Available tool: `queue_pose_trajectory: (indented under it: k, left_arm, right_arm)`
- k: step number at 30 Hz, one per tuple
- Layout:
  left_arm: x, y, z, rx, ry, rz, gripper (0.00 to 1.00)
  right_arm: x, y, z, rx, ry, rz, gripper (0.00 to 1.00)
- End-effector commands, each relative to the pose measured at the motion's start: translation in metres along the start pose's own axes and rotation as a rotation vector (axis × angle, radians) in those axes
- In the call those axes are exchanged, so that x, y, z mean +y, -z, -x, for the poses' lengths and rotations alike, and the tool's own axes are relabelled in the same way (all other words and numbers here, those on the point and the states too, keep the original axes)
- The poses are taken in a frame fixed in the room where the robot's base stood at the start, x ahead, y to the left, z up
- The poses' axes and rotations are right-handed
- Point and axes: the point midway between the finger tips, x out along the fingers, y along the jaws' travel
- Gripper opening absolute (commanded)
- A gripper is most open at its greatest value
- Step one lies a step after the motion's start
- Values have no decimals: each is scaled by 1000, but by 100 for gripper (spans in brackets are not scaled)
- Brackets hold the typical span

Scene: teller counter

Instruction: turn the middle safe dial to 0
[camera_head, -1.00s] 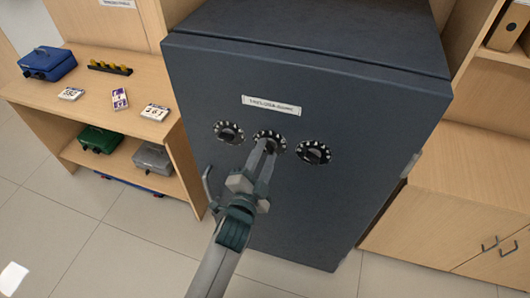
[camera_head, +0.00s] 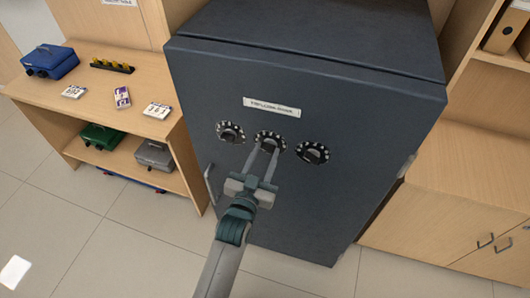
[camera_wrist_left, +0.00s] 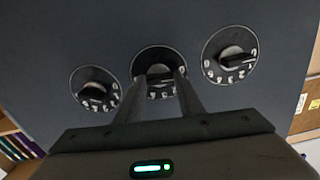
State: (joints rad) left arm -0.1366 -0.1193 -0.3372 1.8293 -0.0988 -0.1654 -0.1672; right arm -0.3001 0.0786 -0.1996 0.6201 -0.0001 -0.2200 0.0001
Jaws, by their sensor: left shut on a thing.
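A dark blue safe (camera_head: 290,205) stands in the middle of the head view, with three round dials in a row on its door. My left gripper (camera_head: 266,148) is at the middle dial (camera_head: 270,140), its two fingers on either side of the knob and shut on it. In the left wrist view the middle dial (camera_wrist_left: 157,56) sits between my fingers, which hide part of its ring. The left dial (camera_head: 230,132) and right dial (camera_head: 312,153) stand free. The middle dial's numbers are too small and covered to read. My right gripper is not in view.
A label strip (camera_head: 272,106) is above the dials, and a door handle (camera_head: 209,184) is at the door's left edge. A wooden shelf (camera_head: 140,113) with cash boxes and number cards stands left. A wooden cabinet (camera_head: 440,205) stands right.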

Motion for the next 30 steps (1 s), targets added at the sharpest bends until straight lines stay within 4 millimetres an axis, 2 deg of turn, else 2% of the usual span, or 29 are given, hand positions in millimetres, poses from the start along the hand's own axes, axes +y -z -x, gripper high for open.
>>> queue_pose_trajectory:
  k: [9, 22, 23, 24, 25, 30]
  left_arm:
    - [0, -2, 1, -5, -1, 113, 12]
    - [1, -2, 1, -5, -1, 126, 12]
    - [1, -2, 1, -5, -1, 125, 39]
    - [1, -2, 0, -5, -1, 125, 49]
    - [1, -2, 0, -4, -1, 125, 53]
    - [0, -1, 0, -2, -1, 124, 53]
  right_arm:
    - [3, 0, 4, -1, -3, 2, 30]
    - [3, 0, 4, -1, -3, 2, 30]
    - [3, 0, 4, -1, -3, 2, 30]
    - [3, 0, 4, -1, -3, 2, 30]
    - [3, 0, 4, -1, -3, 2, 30]
    - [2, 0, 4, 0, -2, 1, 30]
